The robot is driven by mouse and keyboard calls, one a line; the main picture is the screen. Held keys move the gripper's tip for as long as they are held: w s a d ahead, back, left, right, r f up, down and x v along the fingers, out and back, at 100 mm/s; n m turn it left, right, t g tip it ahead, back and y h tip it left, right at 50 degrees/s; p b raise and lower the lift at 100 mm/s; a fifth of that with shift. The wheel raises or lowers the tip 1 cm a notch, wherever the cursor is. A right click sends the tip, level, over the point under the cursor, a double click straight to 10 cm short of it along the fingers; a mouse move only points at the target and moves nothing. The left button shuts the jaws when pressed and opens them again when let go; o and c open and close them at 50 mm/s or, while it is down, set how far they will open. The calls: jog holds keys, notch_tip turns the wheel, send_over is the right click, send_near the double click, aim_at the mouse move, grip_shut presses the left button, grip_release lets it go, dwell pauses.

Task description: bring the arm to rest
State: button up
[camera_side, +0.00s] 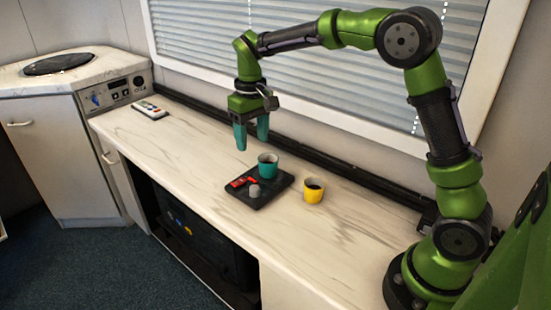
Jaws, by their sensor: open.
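My gripper (251,141) hangs from the green arm with its teal fingers pointing down. It is open and empty, above the counter and a little behind and left of a teal cup in the picture. The teal cup (268,165) stands upright on a dark tray (266,197). A red item (242,181) and a small grey object (254,191) are also on the tray. A yellow cup (313,190) with dark contents stands on the counter just right of the tray.
The pale marbled counter (190,146) is clear left of the tray. A remote control (150,109) lies at its far left end. A black rail (300,165) runs along the back under the window blinds (300,85). A white cabinet (60,150) stands at far left.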

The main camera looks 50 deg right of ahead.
jog(key=s+a+r+m+t+y, duration=0.1)
jog(key=s+r+t, duration=0.2)
jog(key=s, duration=0.8)
jog(key=s+a+r+m+t+y, duration=0.1)
jog(key=s+r+t, duration=0.2)
jog(key=s, duration=0.8)
jog(key=shift+s+m+t, duration=0.3)
jog(key=shift+s+t, duration=0.05)
jog(key=shift+t, duration=0.15)
